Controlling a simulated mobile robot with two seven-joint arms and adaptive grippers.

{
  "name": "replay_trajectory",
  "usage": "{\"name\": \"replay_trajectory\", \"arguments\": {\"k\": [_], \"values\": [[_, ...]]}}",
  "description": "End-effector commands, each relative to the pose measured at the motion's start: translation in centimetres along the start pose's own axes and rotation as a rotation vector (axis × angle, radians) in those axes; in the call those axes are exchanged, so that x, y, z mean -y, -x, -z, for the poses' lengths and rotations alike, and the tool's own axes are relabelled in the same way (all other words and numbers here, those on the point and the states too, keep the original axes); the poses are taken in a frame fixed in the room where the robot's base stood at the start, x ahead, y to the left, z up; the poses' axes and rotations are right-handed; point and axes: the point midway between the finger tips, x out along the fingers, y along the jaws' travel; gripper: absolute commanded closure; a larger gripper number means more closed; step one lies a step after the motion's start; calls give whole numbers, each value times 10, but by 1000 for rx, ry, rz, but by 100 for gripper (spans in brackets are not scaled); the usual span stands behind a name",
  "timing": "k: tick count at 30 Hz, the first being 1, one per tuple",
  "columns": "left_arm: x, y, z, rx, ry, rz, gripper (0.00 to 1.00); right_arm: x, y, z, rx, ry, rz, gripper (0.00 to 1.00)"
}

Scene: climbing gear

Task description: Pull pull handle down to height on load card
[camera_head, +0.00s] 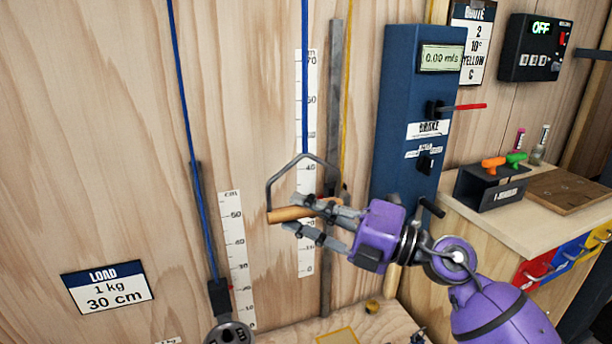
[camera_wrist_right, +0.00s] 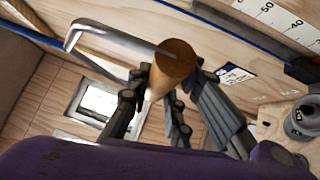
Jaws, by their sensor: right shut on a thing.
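The pull handle has a wooden grip (camera_head: 288,213) under a grey metal frame (camera_head: 279,179) hanging on a blue rope (camera_head: 304,90). My right gripper (camera_head: 312,217) is shut on the grip's right part. In the right wrist view, the grip's round end (camera_wrist_right: 176,60) is between my right gripper's fingers (camera_wrist_right: 175,95). The grip appears in front of the lower half of the right height scale (camera_head: 306,258). The load card (camera_head: 108,287) reads 1 kg, 30 cm. My left gripper is not in view.
A weight (camera_head: 230,334) hangs on a blue rope beside the left scale (camera_head: 236,240), its red pointer low on it. A blue brake box (camera_head: 405,100) reads 0.00 m/s. A bench (camera_head: 455,230) with a black holder (camera_head: 490,190) stands at the right.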

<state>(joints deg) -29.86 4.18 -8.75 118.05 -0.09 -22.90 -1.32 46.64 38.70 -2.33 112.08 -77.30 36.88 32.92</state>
Motion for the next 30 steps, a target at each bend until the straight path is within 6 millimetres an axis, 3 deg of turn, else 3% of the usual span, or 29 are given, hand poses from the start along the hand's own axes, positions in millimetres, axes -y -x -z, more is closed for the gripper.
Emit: {"name": "replay_trajectory", "arguments": {"k": [1, 9, 24, 25, 29, 30], "values": [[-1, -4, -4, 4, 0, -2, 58, 23, 3, 5, -7, -15, 11, 100], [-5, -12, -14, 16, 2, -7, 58, 58, 8, 10, -8, -10, 9, 100], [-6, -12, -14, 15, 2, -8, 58, 64, 8, 11, -7, -7, 9, 100], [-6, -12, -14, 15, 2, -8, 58, 64, 8, 11, -7, -7, 9, 78], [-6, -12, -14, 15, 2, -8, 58, 63, 8, 10, -6, -6, 7, 61], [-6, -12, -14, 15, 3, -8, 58, 62, 8, 10, -5, -5, 6, 61]]}}
